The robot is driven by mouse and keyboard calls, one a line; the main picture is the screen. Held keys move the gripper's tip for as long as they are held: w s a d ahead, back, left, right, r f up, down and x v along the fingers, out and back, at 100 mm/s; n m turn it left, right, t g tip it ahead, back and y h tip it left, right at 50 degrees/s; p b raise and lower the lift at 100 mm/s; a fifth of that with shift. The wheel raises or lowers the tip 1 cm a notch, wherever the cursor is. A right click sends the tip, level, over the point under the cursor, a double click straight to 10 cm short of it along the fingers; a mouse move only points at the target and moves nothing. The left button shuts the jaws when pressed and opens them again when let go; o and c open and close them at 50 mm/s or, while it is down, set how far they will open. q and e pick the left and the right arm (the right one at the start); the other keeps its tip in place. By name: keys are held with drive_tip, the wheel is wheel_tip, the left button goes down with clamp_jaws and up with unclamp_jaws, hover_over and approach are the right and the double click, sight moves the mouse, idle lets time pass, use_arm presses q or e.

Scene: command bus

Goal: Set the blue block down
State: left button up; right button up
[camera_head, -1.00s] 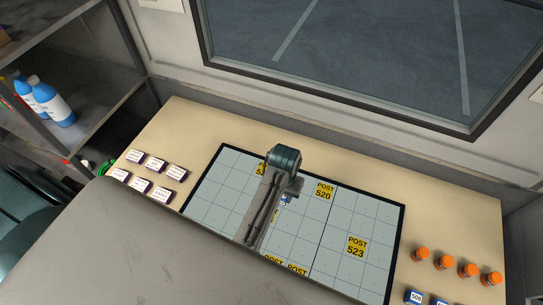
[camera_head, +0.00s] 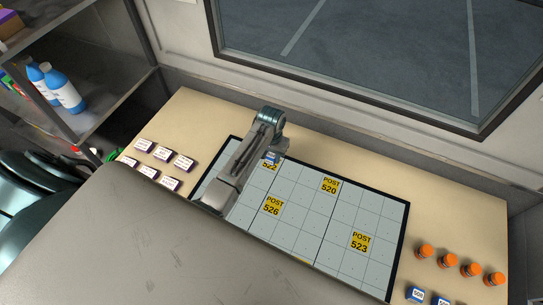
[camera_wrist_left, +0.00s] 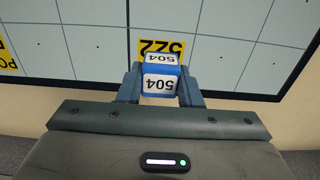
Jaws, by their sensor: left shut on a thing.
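The blue block (camera_wrist_left: 160,75), with white faces marked 504, is between the fingers of my left gripper (camera_wrist_left: 161,88) in the left wrist view. That gripper is shut on it. In the head view, the block (camera_head: 271,155) shows small below my left gripper (camera_head: 272,152), at the yellow POST 522 label (camera_head: 269,164) on the gridded board (camera_head: 312,215). The block covers part of this label. I cannot tell whether the block touches the board. My right gripper is not in view.
Yellow labels POST 526 (camera_head: 273,206), POST 520 (camera_head: 329,186) and POST 523 (camera_head: 360,243) lie on the board. Several white-topped blocks (camera_head: 162,153) stand left of it. Several orange pieces (camera_head: 448,260) and blue blocks (camera_head: 415,294) stand on the right. A window wall rises behind.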

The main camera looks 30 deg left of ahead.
sight(272, 155)
use_arm(q)
drive_tip(key=shift+f, duration=0.45)
drive_tip(key=o, duration=0.8)
drive_tip(key=shift+o, duration=1.2)
drive_tip(key=shift+f, duration=0.1)
wheel_tip(272, 155, up, 12)
drive_tip(key=b, duration=0.3)
drive_tip(key=shift+r, duration=0.2)
